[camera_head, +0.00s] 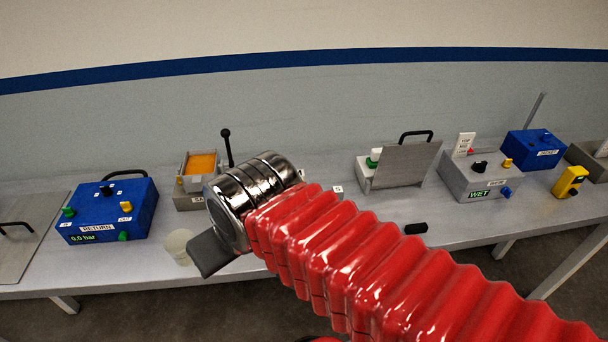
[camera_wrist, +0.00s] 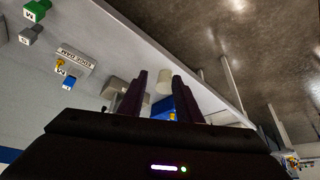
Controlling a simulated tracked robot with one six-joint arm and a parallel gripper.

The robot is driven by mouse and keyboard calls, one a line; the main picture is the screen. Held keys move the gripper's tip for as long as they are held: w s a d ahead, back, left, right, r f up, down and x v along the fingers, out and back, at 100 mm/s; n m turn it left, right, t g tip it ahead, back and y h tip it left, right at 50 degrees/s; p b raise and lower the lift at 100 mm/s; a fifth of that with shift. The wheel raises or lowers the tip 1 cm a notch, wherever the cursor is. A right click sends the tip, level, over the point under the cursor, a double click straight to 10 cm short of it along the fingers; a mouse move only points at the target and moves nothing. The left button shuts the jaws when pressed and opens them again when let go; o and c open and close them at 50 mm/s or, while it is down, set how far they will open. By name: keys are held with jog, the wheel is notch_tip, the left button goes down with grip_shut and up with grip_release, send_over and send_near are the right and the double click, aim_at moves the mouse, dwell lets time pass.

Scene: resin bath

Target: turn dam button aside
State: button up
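A blue RETURN box (camera_head: 107,209) with coloured knobs stands left. A grey WET box (camera_head: 479,175), a blue box (camera_head: 532,149) and a yellow device (camera_head: 570,182) stand right. A black lever (camera_head: 227,148) rises behind my wrist. A small black piece (camera_head: 416,228) lies near the front edge.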

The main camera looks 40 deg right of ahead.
jog(key=shift+o, duration=0.6)
jog(key=w+d+r+m+g+y, duration=0.1)
jog(key=w+d+r+m+g, duration=0.1)
jog(key=w+d+m, duration=0.5)
jog(key=w+d+r+m+g, duration=0.1)
jog(key=w+d+r+m, duration=0.1)
jog(key=w+d+m, duration=0.5)
jog(key=d+f+m+y, duration=0.2)
jog(key=d+m, duration=0.9)
jog(key=d, duration=1.2)
notch_tip(320, 180, down, 2)
jog(key=shift+s+f+y, duration=0.1)
jog(key=shift+s+y, duration=0.25)
jog(key=shift+y, duration=0.05)
